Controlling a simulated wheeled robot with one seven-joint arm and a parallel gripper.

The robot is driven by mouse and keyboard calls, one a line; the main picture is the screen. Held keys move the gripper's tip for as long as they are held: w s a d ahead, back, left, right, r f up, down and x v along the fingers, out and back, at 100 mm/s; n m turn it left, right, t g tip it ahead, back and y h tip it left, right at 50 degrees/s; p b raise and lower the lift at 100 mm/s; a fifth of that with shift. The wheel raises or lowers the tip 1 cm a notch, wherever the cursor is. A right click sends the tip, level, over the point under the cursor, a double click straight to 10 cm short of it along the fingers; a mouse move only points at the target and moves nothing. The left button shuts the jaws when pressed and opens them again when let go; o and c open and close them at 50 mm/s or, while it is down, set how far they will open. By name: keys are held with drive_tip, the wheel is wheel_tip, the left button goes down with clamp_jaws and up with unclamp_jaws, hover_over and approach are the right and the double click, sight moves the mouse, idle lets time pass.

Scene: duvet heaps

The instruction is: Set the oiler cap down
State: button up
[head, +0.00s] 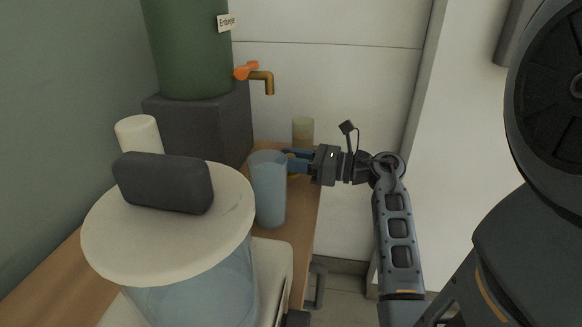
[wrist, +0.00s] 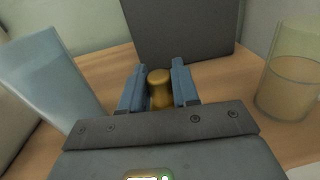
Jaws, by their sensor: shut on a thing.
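My gripper (wrist: 158,84) is shut on the oiler cap (wrist: 160,92), a small brass-coloured rounded piece between its two blue fingers. In the wrist view the cap shows against the wooden top (wrist: 105,67). I cannot tell whether it touches the wood. In the head view my gripper (head: 289,161) reaches in from the right, just behind the translucent blue tumbler (head: 268,190), and the cap is mostly hidden by the fingers and tumbler.
The tumbler stands close left of my gripper in the wrist view (wrist: 48,82). A glass with yellowish contents (wrist: 290,85) stands to the right. A dark block (head: 205,125) carries a green tank (head: 188,45) with a brass tap (head: 264,80). A lidded jar (head: 105,235) is nearer.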

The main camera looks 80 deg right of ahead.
sight(291, 174)
wheel_tip(291, 174, down, 2)
drive_tip(key=shift+f, duration=0.1)
drive_tip(key=shift+f+b, duration=0.7)
drive_tip(key=shift+f, duration=0.05)
drive_tip(key=o, duration=1)
drive_tip(key=shift+s+a+f, duration=0.1)
drive_tip(key=shift+f, duration=0.05)
drive_tip(key=shift+o, duration=0.2)
drive_tip(key=shift+r+p, duration=0.5)
drive_tip(key=shift+r, duration=0.05)
drive_tip(key=shift+s, duration=0.3)
drive_tip(key=s, duration=1.1)
drive_tip(key=shift+s+r, duration=0.15)
drive_tip(key=shift+r, duration=0.3)
